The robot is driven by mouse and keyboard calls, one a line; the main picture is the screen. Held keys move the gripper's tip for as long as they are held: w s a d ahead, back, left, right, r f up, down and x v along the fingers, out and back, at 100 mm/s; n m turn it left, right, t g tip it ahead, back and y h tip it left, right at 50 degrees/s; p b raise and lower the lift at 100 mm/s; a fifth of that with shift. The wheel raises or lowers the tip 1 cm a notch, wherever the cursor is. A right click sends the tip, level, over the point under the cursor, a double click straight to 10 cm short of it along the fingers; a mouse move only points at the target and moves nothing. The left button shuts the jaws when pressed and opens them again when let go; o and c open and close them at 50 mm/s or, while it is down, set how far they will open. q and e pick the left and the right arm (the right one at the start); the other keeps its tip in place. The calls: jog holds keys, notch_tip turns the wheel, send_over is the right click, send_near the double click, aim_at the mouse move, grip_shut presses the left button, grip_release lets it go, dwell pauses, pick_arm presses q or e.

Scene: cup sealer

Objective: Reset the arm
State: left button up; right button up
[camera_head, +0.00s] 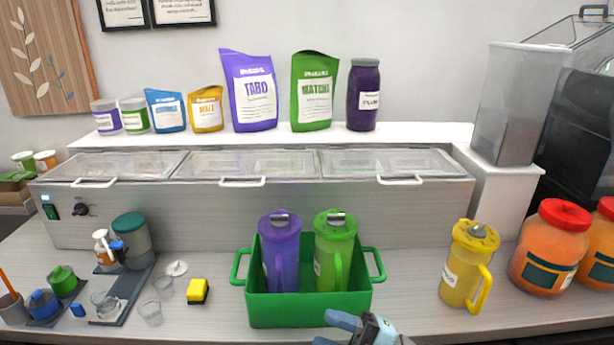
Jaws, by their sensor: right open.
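My right gripper (350,326) shows at the bottom edge, just in front of the green crate (310,311). Its bluish fingers point left and are open, with nothing seen between them. Most of the right arm is out of the frame. My left gripper is not in view. The green crate holds a purple pitcher (281,254) and a green pitcher (334,250), both upright side by side. A yellow pitcher (467,265) stands upright on the counter to the right of the crate.
A steel topping station (250,214) with clear lids runs along the back. Orange jars with red lids (549,247) stand at the right. Small cups, a dispenser and a yellow sponge (197,291) sit at the left. Counter between crate and yellow pitcher (410,285) is clear.

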jog(key=s+d+f+m+t+h, duration=0.1)
jog(key=d+f+m+t+h, duration=0.5)
jog(key=m, duration=0.4)
jog(key=s+d+f+m+t+h, duration=0.1)
jog(key=d+f+m+t+h, duration=0.3)
jog(key=f+m+t+h, duration=0.4)
jog(key=s+d+f+m+g+h+p, duration=0.1)
jog(key=s+d+f+m+g+h, duration=0.1)
jog(key=s+f, duration=0.3)
jog(key=s+d+f+m+g+h+p, duration=0.2)
jog(key=s+d+f+m+g, duration=0.1)
jog(key=s+f+m+g, duration=0.1)
jog(key=s+f+g, duration=0.1)
jog(key=s+f, duration=0.1)
jog(key=s, duration=0.1)
jog(key=shift+d+f+m, duration=0.2)
jog(key=shift+d+m, duration=0.1)
jog(key=shift+d, duration=0.05)
